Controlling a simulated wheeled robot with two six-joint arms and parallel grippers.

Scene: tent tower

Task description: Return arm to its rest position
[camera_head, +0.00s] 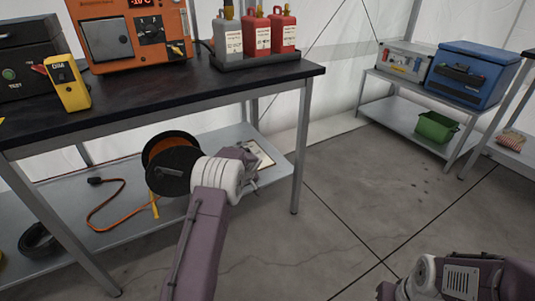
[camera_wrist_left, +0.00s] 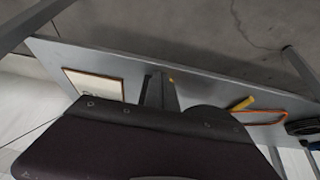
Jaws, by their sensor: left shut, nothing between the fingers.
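My left arm rises from the bottom of the head view, its white wrist just in front of the workbench. My left gripper (camera_head: 250,165) is beyond that wrist, below the bench top level and over the lower shelf in the picture. It is shut and empty. In the left wrist view its grey fingers (camera_wrist_left: 160,88) stick out past a dark housing, with the shelf behind them. Part of my right arm shows at the bottom right of the head view; its gripper is out of view.
The dark-topped workbench (camera_head: 140,108) carries an orange instrument (camera_head: 130,35), a yellow meter (camera_head: 68,87) and bottles in a tray (camera_head: 255,60). Its lower shelf (camera_head: 115,215) holds a cable reel (camera_head: 172,165) and a clipboard (camera_head: 262,155). Open floor (camera_head: 370,190) lies to the right.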

